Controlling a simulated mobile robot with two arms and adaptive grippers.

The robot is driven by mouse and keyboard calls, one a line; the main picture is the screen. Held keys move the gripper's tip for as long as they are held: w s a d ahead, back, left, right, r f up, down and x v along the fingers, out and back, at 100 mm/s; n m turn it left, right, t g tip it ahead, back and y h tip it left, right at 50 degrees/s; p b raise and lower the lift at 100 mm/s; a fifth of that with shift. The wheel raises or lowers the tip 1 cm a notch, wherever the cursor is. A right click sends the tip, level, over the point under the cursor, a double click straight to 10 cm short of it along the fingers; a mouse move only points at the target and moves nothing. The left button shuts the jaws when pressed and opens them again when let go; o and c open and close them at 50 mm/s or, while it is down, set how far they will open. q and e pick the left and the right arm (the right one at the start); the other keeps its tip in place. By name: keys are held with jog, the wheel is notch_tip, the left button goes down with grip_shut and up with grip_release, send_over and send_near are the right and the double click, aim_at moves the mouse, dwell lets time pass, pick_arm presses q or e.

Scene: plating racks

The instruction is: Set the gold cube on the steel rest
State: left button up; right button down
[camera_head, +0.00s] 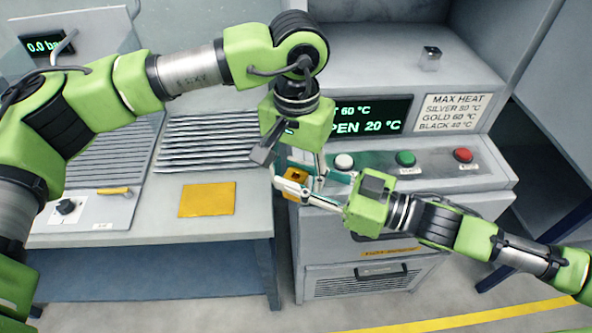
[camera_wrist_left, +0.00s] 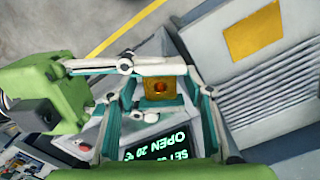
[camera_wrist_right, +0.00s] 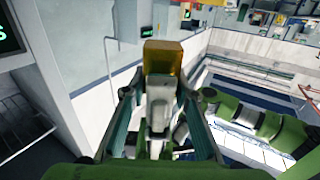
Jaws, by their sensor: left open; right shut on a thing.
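The gold cube (camera_head: 295,183) is held in the air in front of the machine's left front corner. My right gripper (camera_head: 291,191) is shut on it from the right. My left gripper (camera_head: 292,169) points down over the cube and is open. In the left wrist view the cube (camera_wrist_left: 160,88) shows a dark round mark and lies between the open left fingers; I cannot tell whether they touch it. The right wrist view shows the cube (camera_wrist_right: 163,57) at the right fingertips. A ribbed steel rack (camera_head: 208,140) lies on the left bench; I cannot tell whether it is the steel rest.
A yellow square plate (camera_head: 207,199) lies on the bench (camera_head: 160,222). The machine has white, green and red buttons, a display (camera_head: 372,119) and a MAX HEAT sign (camera_head: 452,112). A small clear or silvery cube (camera_head: 431,57) stands on its upper surface.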

jog(key=shift+r, duration=0.1)
pick_arm(q)
grip_shut()
pick_arm(e)
jog(key=c, duration=1.6)
grip_release()
jog(key=shift+o, duration=0.2)
